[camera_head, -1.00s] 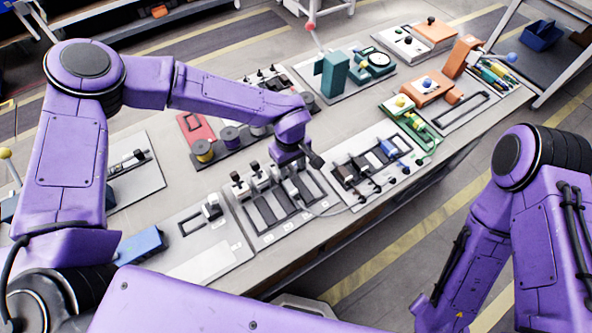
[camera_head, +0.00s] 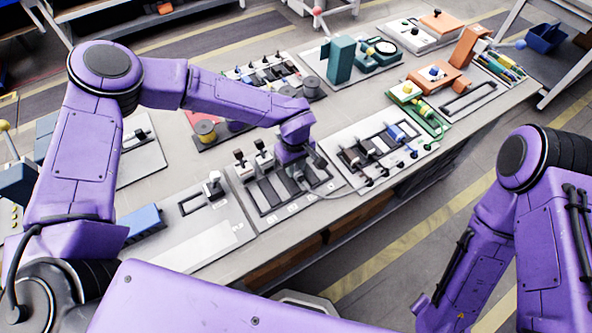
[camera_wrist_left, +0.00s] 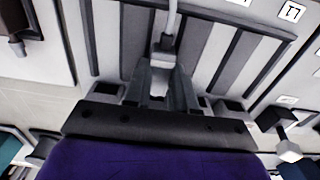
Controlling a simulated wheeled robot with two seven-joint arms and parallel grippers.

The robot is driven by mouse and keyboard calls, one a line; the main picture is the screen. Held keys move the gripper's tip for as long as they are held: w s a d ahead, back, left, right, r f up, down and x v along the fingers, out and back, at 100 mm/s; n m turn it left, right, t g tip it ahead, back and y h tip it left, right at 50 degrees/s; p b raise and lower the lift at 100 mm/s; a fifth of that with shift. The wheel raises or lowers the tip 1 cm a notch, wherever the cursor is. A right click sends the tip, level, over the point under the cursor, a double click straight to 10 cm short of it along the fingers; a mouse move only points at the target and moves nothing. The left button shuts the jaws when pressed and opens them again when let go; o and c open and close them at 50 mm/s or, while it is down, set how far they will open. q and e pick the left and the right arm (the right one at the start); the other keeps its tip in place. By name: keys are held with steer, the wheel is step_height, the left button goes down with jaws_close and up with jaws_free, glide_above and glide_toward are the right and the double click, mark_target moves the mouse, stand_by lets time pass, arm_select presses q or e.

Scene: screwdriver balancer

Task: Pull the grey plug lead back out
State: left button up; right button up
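My left gripper (camera_wrist_left: 160,80) points down over the slotted light-grey panel (camera_head: 243,215). In the left wrist view its two fingers close in on a small grey plug (camera_wrist_left: 164,50) at their tips. A grey lead (camera_wrist_left: 173,18) runs up from the plug, out of the top of that view. In the head view the lead (camera_head: 338,187) shows as a thin curve right of the gripper, toward the neighbouring panel. The gripper's fingertips are mostly hidden there by my wrist. I cannot tell how deep the plug sits. My right gripper is not in view; only that arm shows.
Black-topped levers (camera_head: 240,160) stand on the panel left of my gripper. A panel with dark and blue blocks (camera_head: 396,133) lies to the right. A blue block (camera_head: 140,222) lies at the left.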

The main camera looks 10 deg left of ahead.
arm_select(q)
steer(key=shift+w+f, duration=0.1)
steer(key=shift+f, duration=0.05)
jaws_close()
steer(key=shift+s+d+f, duration=0.1)
steer(key=shift+s+d, duration=0.85)
steer(key=shift+s, duration=0.2)
steer(key=o, duration=0.9)
jaws_free()
steer(key=shift+c, duration=0.2)
steer(key=shift+w, duration=0.15)
step_height(320, 180, up, 8)
steer(key=p, duration=0.8)
steer(key=shift+f, duration=0.35)
